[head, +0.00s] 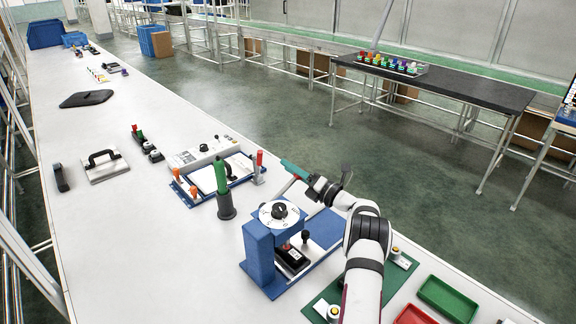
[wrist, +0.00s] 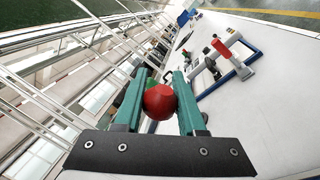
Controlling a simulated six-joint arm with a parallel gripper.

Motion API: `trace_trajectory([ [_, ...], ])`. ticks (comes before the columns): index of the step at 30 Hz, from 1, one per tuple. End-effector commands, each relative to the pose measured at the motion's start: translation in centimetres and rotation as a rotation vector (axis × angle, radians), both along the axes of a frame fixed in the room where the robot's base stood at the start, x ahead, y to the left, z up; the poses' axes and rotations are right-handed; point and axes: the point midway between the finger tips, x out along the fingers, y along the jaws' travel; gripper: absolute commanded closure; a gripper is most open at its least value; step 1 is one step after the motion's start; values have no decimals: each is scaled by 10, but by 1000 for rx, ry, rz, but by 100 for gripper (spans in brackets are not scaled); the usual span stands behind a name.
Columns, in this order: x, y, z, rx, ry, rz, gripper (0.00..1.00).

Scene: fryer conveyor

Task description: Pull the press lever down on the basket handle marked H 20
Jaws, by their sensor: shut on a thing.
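A blue press stand (head: 258,252) with a round white dial plate (head: 270,222) and black knob stands on the white bench in the head view. A pale lever rod (head: 286,188) rises from beside its dial toward my gripper. My gripper (head: 288,167) reaches in from the right with teal fingers. In the wrist view, the fingers (wrist: 160,76) are shut on a round red knob (wrist: 159,103), which seems to be the lever's end. The fingers partly hide it in the head view. No H 20 marking is readable; a black device (head: 292,258) sits at the stand's base.
A green handle (head: 221,178) stands upright in a black holder just left of the press. Behind it is a blue-framed fixture (head: 236,184) with orange and red handles. Green (head: 449,298) and red (head: 413,315) trays lie at the lower right. The bench's left front is clear.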

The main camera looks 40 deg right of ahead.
Motion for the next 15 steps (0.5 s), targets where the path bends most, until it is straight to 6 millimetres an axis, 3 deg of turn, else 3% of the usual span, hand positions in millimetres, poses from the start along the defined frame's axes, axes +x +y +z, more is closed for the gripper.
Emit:
trace_trajectory([
  [15,-1,-5,-13,69,7,-7,100],
])
